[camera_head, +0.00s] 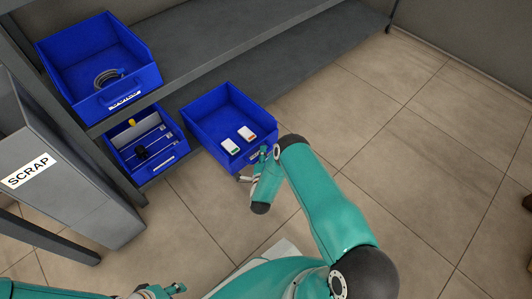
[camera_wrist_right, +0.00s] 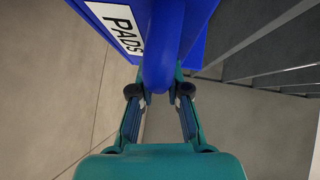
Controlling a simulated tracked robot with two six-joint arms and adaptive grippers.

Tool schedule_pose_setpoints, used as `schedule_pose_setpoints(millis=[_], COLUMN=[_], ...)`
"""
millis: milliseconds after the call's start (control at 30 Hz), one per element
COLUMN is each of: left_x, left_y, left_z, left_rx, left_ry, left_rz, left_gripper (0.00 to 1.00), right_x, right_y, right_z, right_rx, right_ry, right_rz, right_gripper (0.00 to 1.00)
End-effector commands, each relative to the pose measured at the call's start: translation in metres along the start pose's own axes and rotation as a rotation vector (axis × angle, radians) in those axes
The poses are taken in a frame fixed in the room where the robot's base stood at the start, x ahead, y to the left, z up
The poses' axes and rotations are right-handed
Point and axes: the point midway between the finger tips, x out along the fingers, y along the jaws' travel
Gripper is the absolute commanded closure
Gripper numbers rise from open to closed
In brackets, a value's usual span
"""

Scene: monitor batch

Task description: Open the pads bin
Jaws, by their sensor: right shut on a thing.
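The pads bin (camera_head: 202,106) is a blue open-topped bin with two white packs (camera_head: 238,140) inside, one with a green mark and one with a red mark. It sticks out from the lower shelf over the floor. In the right wrist view its PADS label (camera_wrist_right: 124,28) and blue front handle (camera_wrist_right: 160,65) show close up. My right gripper (camera_head: 259,161) is at the bin's front, and the wrist view shows its fingers (camera_wrist_right: 160,92) shut on the handle from both sides. My left gripper (camera_head: 162,291) is low at the bottom edge, partly cut off; its finger opening is unclear.
A blue bin with a coiled cable (camera_head: 108,78) sits on the upper shelf. Below it is a blue bin (camera_head: 172,161) with several thin tools. A grey SCRAP container (camera_head: 75,190) stands at the left.

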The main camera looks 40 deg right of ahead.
Motion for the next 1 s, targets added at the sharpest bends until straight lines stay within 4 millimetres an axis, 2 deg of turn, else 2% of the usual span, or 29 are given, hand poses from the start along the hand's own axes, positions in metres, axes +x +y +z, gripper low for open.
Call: schedule_pose_setpoints(millis=[33,100,133,300,667,767,1000], left_x=[0.0,0.0,0.0,0.0,-0.001,-0.001,-0.001], left_y=[0.0,0.0,0.0,0.0,0.0,0.0,0.0], left_z=[0.0,0.0,0.0,0.0,0.0,0.0,0.0], left_rx=[0.0,0.0,0.0,0.0,0.0,0.0,0.0], left_ry=[0.0,0.0,0.0,0.0,0.0,0.0,0.0], left_rz=[0.0,0.0,0.0,0.0,0.0,0.0,0.0], left_gripper=[0.6,0.6,0.6,0.6,0.6,0.6,0.6], right_x=[-0.006,-0.006,-0.006,-0.004,-0.006,-0.016,-0.054], right_y=[0.004,0.004,0.005,0.004,0.003,0.004,0.004], right_z=[0.007,0.005,0.005,0.0,-0.003,-0.002,-0.002], right_rx=[-0.001,-0.001,-0.001,0.0,0.0,-0.001,-0.002], right_ry=[-0.026,-0.023,-0.022,-0.011,-0.003,-0.004,-0.008], right_rz=[0.011,0.012,0.012,0.011,0.007,0.009,0.011], right_gripper=[1.0,1.0,0.83,0.59,0.59,0.59,0.59])
